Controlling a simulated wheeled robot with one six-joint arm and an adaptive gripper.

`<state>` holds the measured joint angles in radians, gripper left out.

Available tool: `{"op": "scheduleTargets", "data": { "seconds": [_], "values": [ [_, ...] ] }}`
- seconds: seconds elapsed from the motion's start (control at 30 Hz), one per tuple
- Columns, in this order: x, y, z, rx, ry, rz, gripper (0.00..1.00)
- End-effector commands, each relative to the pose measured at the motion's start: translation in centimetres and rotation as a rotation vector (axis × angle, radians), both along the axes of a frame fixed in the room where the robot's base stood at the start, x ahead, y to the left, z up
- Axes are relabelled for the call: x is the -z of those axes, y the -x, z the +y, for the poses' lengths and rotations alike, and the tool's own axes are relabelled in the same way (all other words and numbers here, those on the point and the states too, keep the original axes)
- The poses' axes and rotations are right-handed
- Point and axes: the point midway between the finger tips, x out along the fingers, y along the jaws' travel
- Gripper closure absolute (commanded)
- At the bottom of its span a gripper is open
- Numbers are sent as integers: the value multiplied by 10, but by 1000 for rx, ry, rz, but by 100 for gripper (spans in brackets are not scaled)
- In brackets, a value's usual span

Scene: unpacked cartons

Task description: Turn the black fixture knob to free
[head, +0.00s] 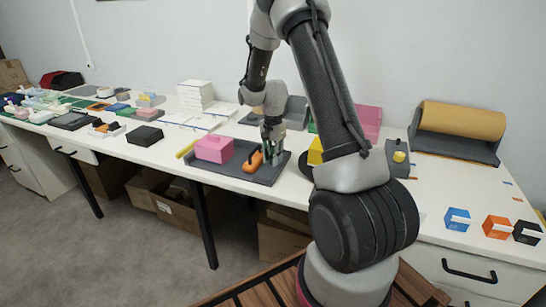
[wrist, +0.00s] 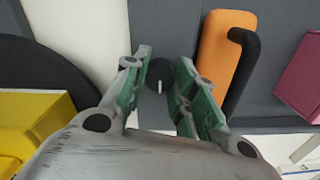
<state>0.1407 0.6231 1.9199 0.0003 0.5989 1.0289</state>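The black fixture knob (wrist: 160,74) is a small round cap with a white pointer line, seen from above in the wrist view. The line points toward the bottom of that picture. My gripper (wrist: 163,60) has its green fingers apart, one on each side of the knob. I cannot tell whether either finger touches it. In the head view my gripper (head: 271,150) is low at the right part of a dark grey tray (head: 243,178), and the knob is hidden there. An orange block (wrist: 226,45) with a black bar lies right of the knob.
A pink block (head: 213,148) sits on the tray's left. A yellow block (wrist: 32,118) and a dark round part stand left of my gripper in the wrist view. Blue, orange and black small boxes (head: 497,227) stand at the front right. The white table (head: 420,205) has bare room there.

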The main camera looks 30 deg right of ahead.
Motion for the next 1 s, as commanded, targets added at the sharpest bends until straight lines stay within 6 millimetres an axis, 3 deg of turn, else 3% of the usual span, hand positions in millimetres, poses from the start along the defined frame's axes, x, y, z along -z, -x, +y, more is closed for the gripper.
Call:
{"op": "scheduleTargets", "data": {
  "seconds": [0.1,0.57,1.0],
  "values": [
    [0,0,0,0,0,0,97],
    [0,0,0,-87,0,-1,97],
    [-1,-1,0,-459,1,-2,97]
  ]
}}
